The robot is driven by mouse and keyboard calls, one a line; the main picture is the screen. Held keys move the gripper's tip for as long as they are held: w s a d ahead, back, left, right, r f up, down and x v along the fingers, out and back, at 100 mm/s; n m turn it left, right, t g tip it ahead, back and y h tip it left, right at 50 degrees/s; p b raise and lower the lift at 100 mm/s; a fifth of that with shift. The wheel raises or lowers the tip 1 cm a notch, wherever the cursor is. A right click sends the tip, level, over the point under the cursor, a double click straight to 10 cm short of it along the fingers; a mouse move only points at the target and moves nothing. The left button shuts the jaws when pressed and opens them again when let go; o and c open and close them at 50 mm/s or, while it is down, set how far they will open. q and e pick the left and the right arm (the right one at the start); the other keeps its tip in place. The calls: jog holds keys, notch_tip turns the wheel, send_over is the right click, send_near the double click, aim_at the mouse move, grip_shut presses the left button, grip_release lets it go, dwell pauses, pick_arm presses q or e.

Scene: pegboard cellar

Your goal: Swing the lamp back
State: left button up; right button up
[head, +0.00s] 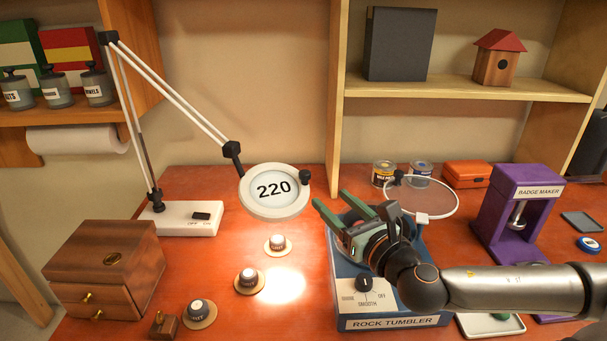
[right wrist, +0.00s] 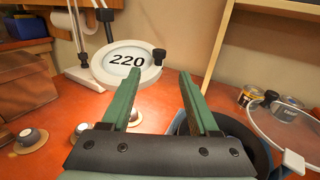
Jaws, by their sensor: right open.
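The lamp is a white jointed magnifier lamp with a round ring head (head: 274,192) whose lens shows "220". Its arm (head: 172,82) rises from a white base (head: 188,218) at the back left of the bench, and the head hangs over the bench. A black knob (head: 305,177) sits on the ring's right side. My right gripper (head: 329,197) is open and empty, to the right of the head and apart from it. In the right wrist view the lamp head (right wrist: 126,63) shows beyond the fingertips, mostly left of them. My left gripper is not in view.
The blue rock tumbler (head: 390,322) stands beneath my right gripper, with a round clear lid (head: 422,196) behind it. A wooden drawer box (head: 105,268) is at left. Several labelled knobs on discs (head: 249,281) lie under the lamp. A purple badge maker (head: 517,210) stands at right.

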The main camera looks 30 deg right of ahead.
aim_at(308, 177)
jog(key=w, duration=0.3)
jog(key=w+p, duration=0.1)
jog(key=w, duration=0.6)
jog(key=shift+d+r, duration=0.1)
jog(key=shift+d, duration=0.25)
jog(key=shift+w+p, duration=0.3)
jog(key=shift+w, duration=0.55)
jog(key=shift+d, duration=0.1)
grip_shut()
dwell(0.5)
